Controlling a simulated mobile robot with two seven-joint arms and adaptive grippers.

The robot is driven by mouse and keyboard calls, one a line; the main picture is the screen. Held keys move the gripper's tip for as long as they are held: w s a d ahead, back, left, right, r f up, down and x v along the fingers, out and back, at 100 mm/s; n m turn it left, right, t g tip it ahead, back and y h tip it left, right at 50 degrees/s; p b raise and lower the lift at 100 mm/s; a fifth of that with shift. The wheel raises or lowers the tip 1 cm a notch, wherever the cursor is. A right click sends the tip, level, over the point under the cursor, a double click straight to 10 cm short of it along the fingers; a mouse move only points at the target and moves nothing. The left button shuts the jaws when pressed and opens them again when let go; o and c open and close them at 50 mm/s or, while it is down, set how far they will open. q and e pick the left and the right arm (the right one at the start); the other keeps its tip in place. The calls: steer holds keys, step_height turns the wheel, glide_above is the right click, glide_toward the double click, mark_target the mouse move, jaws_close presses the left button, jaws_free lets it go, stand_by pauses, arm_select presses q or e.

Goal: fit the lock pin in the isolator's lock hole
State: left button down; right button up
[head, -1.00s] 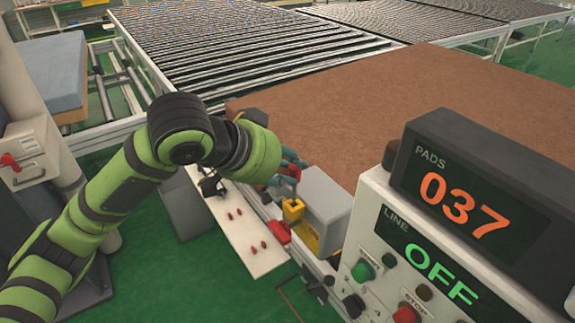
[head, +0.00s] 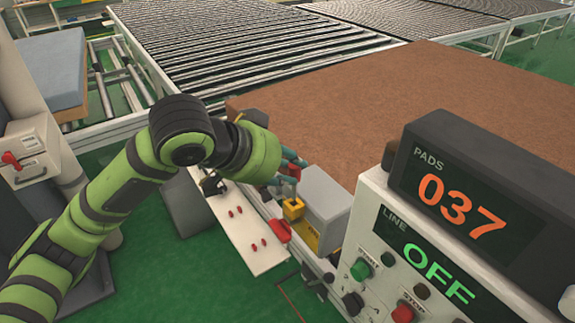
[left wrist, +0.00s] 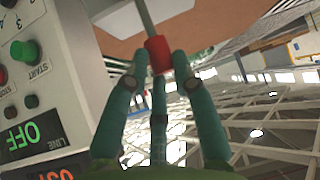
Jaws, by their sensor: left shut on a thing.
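My left gripper (head: 288,166) has teal fingers. In the left wrist view, my left gripper (left wrist: 160,68) is shut on the red body of the lock pin (left wrist: 157,54), with a thin grey rod extending toward the top of the picture. In the head view, the red of the pin (head: 294,172) shows small at the fingertips, above a yellow block (head: 293,208). The block is beside a grey box (head: 327,196) with a yellow label and a red part (head: 279,231) below. I cannot make out the lock hole. My right gripper is not in view.
A white strip (head: 246,218) with several small red pieces lies left of the grey box. A control panel (head: 372,230) reading "LINE OFF" stands at the right. A brown pad (head: 400,110) lies behind. A white unit with a red handle (head: 12,160) is at far left.

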mark_target(293, 195)
arm_select(q)
steer(key=shift+p, duration=0.5)
stand_by(0.7)
steer(key=shift+p, duration=0.35)
steer(key=shift+f+b, duration=1.35)
steer(key=shift+f, duration=1.8)
steer(key=c, duration=0.9)
jaws_free()
steer(key=shift+c, duration=0.2)
